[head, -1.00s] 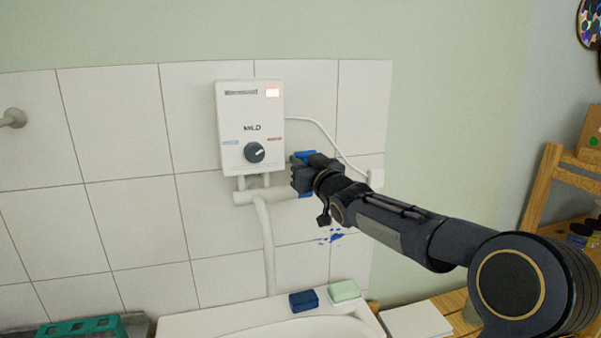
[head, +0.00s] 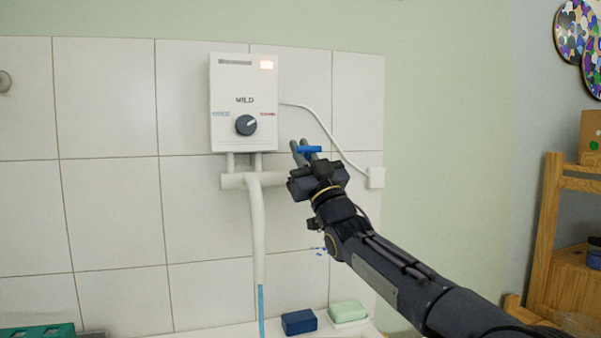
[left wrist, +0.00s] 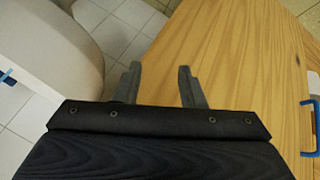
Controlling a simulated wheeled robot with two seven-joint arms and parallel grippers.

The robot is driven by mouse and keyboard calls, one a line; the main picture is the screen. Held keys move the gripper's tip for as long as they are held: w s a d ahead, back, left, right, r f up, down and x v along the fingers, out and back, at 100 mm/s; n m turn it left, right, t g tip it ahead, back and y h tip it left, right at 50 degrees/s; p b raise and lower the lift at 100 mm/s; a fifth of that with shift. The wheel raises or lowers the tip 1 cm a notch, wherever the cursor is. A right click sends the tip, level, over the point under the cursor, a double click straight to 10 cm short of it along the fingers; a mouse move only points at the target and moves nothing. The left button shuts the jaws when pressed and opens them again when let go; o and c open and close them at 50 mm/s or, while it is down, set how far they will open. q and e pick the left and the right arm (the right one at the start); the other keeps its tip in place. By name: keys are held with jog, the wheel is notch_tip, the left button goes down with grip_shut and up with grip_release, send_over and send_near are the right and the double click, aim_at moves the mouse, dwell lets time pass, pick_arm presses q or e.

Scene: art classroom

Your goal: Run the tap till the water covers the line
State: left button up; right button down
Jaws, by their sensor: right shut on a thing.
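My right gripper (head: 302,150) is at the right end of the pipe, shut on the blue tap handle (head: 310,149). The basin and the line are out of view below; only the white rim shows. In the left wrist view my left gripper (left wrist: 160,86) is open and empty above a wooden surface (left wrist: 225,50).
A dark blue block (head: 299,322) and a pale green soap bar (head: 348,311) lie on the rim. A green crate (head: 38,331) is at lower left. A wooden shelf (head: 548,230) stands at right. A white cable (head: 325,130) runs to a wall box.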

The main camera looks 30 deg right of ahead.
jog(key=shift+s+f+t+b, duration=0.1)
jog(key=shift+f+t+b, duration=0.15)
jog(key=shift+t+b, duration=0.2)
jog(key=c, duration=1.5)
grip_release()
jog(key=shift+r, duration=0.1)
jog(key=b+v, duration=0.1)
jog(key=v, duration=0.7)
jog(key=shift+b, duration=0.4)
